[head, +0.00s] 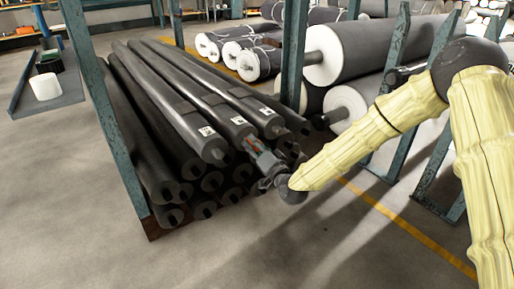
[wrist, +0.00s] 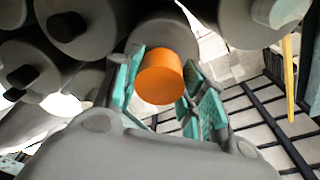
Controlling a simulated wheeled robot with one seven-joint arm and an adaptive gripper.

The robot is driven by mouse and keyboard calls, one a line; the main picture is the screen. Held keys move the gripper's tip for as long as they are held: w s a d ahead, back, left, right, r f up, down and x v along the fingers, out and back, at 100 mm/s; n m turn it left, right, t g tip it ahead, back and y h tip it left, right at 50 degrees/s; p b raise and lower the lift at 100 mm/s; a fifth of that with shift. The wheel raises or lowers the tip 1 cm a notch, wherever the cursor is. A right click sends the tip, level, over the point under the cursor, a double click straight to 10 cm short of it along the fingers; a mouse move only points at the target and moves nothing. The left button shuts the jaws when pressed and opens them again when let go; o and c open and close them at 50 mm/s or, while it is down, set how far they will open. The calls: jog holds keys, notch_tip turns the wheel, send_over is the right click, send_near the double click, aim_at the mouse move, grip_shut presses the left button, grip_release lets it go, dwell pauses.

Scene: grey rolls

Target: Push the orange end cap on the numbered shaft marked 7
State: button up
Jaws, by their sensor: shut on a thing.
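The orange end cap (wrist: 166,78) sits between the teal finger pads of my gripper (wrist: 163,88), which is shut on it. Behind the cap is the round end of a dark grey shaft (wrist: 165,35), in line with it; whether a gap remains between them cannot be told. In the head view my gripper (head: 262,160) is at the near end of the middle of three labelled shafts (head: 208,100). Only a sliver of the cap (head: 254,144) shows there. The white label (head: 238,120) on that shaft is too small to read.
Several dark shafts (head: 160,180) are stacked beneath and left, inside blue-green posts (head: 105,115). Other shafts' ends (wrist: 75,25) lie close at the left of the wrist view. Large white-ended rolls (head: 322,68) stand behind at right. The floor in front is clear.

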jog(key=shift+x, duration=0.85)
jog(key=o, duration=0.9)
jog(key=shift+s, duration=0.1)
jog(key=shift+o, duration=0.2)
jog(key=v, duration=1.2)
jog(key=shift+a+f, duration=0.1)
